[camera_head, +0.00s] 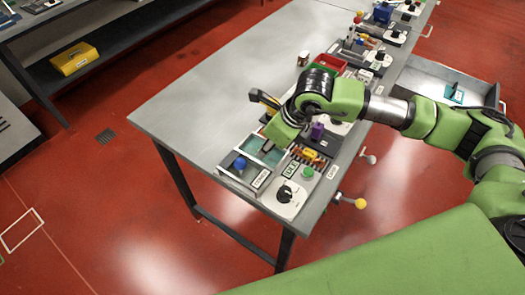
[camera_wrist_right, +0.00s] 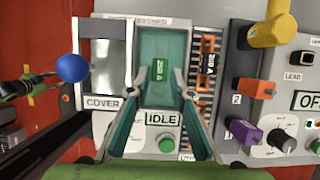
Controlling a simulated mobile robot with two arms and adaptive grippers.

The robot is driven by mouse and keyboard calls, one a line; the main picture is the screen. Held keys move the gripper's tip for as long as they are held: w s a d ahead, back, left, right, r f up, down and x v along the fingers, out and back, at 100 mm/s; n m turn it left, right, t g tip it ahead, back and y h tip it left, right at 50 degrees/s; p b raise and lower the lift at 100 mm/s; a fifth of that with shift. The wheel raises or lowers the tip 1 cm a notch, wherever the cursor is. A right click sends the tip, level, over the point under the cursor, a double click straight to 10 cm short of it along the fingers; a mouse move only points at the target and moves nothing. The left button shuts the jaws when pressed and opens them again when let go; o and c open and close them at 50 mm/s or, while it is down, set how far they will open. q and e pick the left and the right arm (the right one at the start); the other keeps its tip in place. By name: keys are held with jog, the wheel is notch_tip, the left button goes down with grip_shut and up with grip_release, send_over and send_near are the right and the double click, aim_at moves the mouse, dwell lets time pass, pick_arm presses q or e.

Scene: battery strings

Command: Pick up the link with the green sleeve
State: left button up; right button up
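The link with the green sleeve (camera_wrist_right: 161,76), marked 200 A, lies in a teal-floored compartment (camera_wrist_right: 178,45) in the right wrist view. My right gripper (camera_wrist_right: 161,94) is open, with one finger on each side of the link's lower end. I cannot tell whether the fingers touch it. In the head view my right gripper (camera_head: 274,140) is over the front station on the bench, and the link cannot be made out there.
Orange-sleeved links (camera_wrist_right: 207,62) stand in a slotted rack right of the compartment. A cover with a blue knob (camera_wrist_right: 72,68) is at its left. Orange, purple and yellow handles are farther right. The left part of the bench (camera_head: 200,100) is clear.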

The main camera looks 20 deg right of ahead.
jog(key=shift+x, duration=1.25)
grip_shut()
jog(key=shift+r, duration=0.15)
